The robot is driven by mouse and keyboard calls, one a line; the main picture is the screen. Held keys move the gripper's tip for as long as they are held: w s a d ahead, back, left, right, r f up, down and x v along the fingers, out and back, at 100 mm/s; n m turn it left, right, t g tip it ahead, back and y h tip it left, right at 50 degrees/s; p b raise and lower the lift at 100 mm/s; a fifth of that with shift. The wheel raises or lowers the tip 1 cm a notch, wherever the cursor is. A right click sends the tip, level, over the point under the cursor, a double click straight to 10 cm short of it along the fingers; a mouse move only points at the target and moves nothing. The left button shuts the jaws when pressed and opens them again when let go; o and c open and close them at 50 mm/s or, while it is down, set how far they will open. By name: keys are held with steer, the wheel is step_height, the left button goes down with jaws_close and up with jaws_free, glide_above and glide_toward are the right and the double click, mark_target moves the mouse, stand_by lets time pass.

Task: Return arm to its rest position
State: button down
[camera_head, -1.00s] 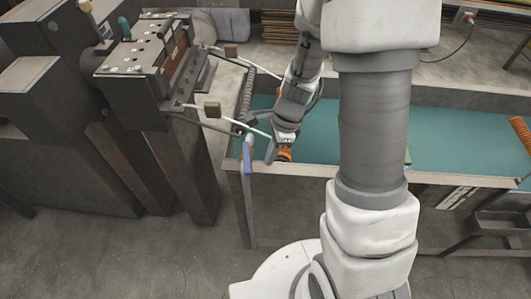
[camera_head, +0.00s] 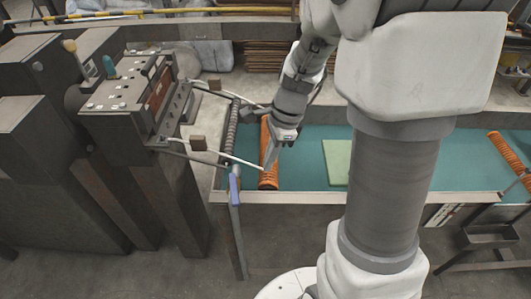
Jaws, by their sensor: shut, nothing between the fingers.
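My arm rises on the right of the picture and bends over to the teal bench. My gripper (camera_head: 269,164) points down at the left end of the bench, in front of an orange mesh tube (camera_head: 268,178) that lies lengthwise there. The gripper is shut with nothing in it. It overlaps the tube in the picture; I cannot tell whether they touch. My own arm hides part of the bench on the right.
A grey machine (camera_head: 128,105) with knobs stands at the left. Its white rods (camera_head: 226,155) reach close to my gripper. A blue-handled part (camera_head: 234,188) sits at the bench corner. A green board (camera_head: 338,162) lies on the teal bench (camera_head: 310,180). Another orange tube (camera_head: 510,155) is at the right.

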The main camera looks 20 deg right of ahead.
steer(key=s+r+n+t+h+b, duration=0.1)
steer(key=s+r+n+t, duration=0.4)
steer(key=s+r+n, duration=0.8)
steer(key=r+n+h, duration=0.1)
steer(key=n, duration=0.4)
steer(key=shift+a+r+n+h, duration=0.25)
steer(key=shift+r+n+h, duration=0.05)
steer(key=shift+r+h, duration=0.1)
steer(key=shift+d, duration=0.15)
